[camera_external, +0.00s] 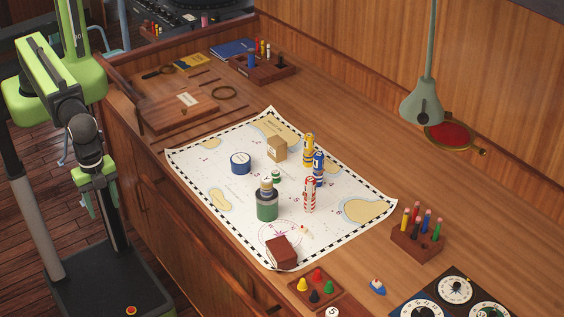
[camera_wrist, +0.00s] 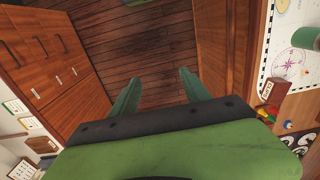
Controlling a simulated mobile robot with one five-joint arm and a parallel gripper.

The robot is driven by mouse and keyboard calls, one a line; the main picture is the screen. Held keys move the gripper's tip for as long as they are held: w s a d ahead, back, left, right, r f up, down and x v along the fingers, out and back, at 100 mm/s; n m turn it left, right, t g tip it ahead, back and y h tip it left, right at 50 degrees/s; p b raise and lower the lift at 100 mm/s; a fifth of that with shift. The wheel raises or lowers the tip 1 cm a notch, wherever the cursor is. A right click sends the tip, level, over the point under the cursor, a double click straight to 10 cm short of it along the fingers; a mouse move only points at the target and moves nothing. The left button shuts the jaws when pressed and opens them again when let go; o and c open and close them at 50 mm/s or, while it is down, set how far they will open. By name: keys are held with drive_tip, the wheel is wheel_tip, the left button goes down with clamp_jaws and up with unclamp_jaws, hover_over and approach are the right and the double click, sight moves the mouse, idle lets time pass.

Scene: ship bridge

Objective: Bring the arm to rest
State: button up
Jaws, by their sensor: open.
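My green arm stands at the left in the external view, folded close to its column. My gripper (camera_external: 96,199) hangs low at the left, beside the cabinet and off the desk. In the wrist view my gripper (camera_wrist: 158,85) has its two green fingers spread apart with only the wooden floor (camera_wrist: 150,50) between them. It is open and holds nothing.
The wooden desk (camera_external: 420,165) carries a chart (camera_external: 200,165) with jars, small lighthouse figures and boxes on it. A peg block (camera_external: 416,243) stands at the right and a lamp (camera_external: 422,105) hangs above. Cabinet drawers (camera_wrist: 50,60) stand left of my gripper in the wrist view.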

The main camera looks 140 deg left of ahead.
wheel_tip(320, 180, down, 23)
drive_tip(key=b, duration=2.2)
drive_tip(key=shift+r+b, duration=0.2)
drive_tip(key=shift+b, duration=0.1)
